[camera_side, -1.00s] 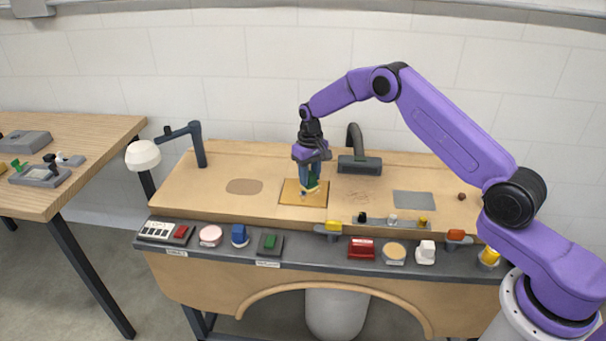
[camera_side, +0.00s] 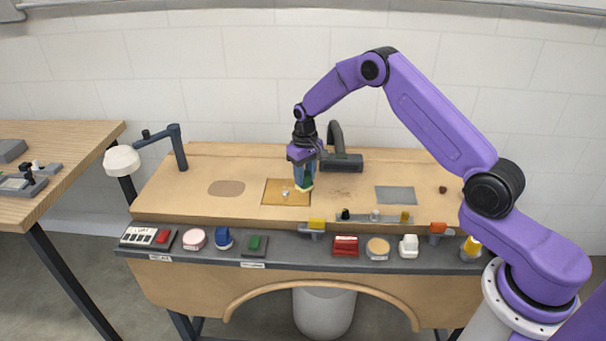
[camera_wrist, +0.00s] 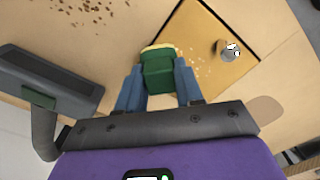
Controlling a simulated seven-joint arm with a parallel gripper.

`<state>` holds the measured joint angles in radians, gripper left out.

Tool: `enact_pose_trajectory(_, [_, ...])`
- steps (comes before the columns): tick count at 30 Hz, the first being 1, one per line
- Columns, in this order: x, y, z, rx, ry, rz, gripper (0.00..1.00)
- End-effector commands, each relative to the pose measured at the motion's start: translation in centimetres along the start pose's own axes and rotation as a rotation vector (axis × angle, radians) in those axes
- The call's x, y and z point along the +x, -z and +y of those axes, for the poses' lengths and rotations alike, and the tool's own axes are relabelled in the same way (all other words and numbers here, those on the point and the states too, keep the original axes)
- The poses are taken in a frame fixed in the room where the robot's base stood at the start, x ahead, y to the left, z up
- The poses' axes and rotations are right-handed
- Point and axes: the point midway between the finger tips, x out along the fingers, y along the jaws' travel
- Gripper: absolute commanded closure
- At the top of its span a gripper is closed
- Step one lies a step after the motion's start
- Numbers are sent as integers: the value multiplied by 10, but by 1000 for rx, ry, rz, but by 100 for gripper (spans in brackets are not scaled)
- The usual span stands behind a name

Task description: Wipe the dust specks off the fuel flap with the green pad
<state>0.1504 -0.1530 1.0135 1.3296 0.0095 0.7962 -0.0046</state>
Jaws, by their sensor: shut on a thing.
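The fuel flap is an orange-yellow square panel (camera_side: 275,195) set in the wooden bench top, with a small metal knob. It also shows in the wrist view (camera_wrist: 212,30), with pale specks (camera_wrist: 198,66) between the pad and the knob. My gripper (camera_side: 304,184) is shut on the green pad (camera_wrist: 158,74), which has a pale yellowish underside. The pad is low at the flap's right edge in the side view. Whether it touches the surface I cannot tell; what lies beneath it is hidden.
Brown crumbs (camera_side: 342,193) lie on the bench right of the flap. A dark hooded nozzle (camera_side: 342,163) stands close behind-right of my gripper. A grey patch (camera_side: 396,195) lies further right. Several buttons and switches line the front ledge (camera_side: 290,251).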

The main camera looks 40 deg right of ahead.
Motion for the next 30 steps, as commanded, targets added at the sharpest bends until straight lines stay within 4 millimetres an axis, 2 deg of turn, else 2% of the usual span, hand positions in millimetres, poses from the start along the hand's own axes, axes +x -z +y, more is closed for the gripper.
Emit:
enact_pose_trajectory(5, [-4,-1,1,1,-1,-4,88])
enact_pose_trajectory(22, [-53,0,0,1,0,-1,88])
enact_pose_trajectory(30, [-60,-1,0,1,0,-3,88])
